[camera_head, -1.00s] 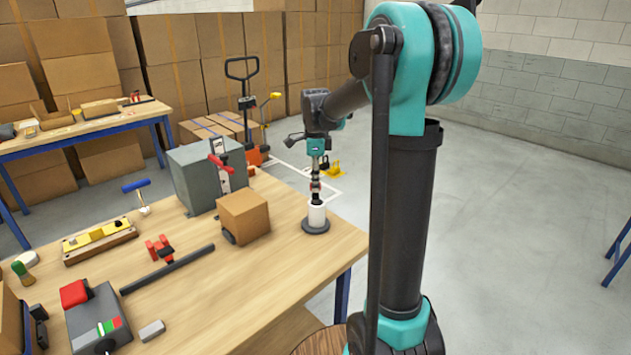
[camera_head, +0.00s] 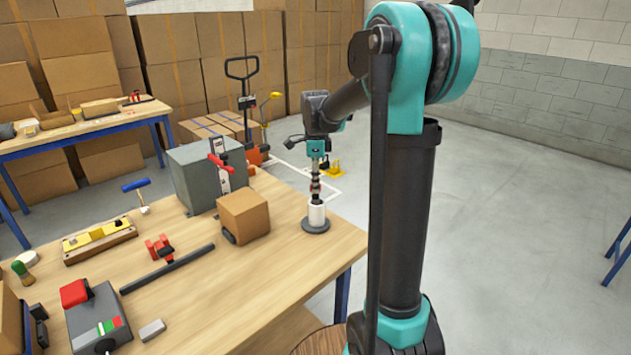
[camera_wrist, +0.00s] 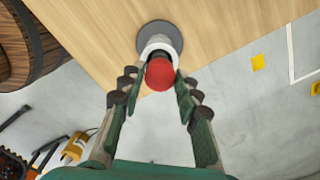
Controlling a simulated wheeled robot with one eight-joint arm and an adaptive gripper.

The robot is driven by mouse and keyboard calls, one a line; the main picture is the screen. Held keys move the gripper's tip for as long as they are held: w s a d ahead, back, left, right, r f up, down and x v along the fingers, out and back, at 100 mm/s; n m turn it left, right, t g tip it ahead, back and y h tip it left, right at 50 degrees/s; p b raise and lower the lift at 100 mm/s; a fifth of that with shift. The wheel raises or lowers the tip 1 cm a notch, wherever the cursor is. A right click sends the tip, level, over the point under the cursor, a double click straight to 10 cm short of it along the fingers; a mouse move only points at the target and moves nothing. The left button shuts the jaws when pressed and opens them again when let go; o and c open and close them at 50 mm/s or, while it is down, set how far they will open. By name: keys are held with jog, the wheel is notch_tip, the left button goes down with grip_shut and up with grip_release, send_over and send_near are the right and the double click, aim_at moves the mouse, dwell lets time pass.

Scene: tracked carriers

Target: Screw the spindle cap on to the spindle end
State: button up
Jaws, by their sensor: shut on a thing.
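The red spindle cap (camera_wrist: 160,74) sits between the fingertips of my gripper (camera_wrist: 157,83) in the wrist view. My gripper is shut on it. Just beyond it is a white upright cylinder (camera_wrist: 150,46) on a round grey base (camera_wrist: 172,30), with a dark band between white and red. In the head view my gripper (camera_head: 315,187) points straight down over the white cylinder (camera_head: 317,214), which stands on its grey base (camera_head: 308,227) near the table's far right corner. The cap covers the spindle end, so I cannot tell how far they engage.
On the wooden table (camera_head: 270,285), a cardboard box (camera_head: 243,217) stands close left of the spindle, with a grey machine block (camera_head: 195,170) behind. A red clamp with a dark bar (camera_head: 168,268) lies farther left. The table's right edge is near the spindle.

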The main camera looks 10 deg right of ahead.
jog(key=shift+f, duration=1.05)
jog(key=o, duration=0.9)
notch_tip(320, 180, up, 12)
jog(key=shift+f, duration=0.1)
jog(key=s+d+f+n+t, duration=0.1)
jog(key=s+f+n, duration=0.5)
jog(key=s+f, duration=0.1)
jog(key=s+d+f+n+t, duration=0.1)
jog(key=s+f+n, duration=0.6)
jog(key=s+f, duration=0.1)
jog(key=s+d+f+n+t, duration=0.2)
jog(key=s+f+n, duration=0.5)
jog(key=s, duration=0.3)
jog(key=shift+f, duration=0.15)
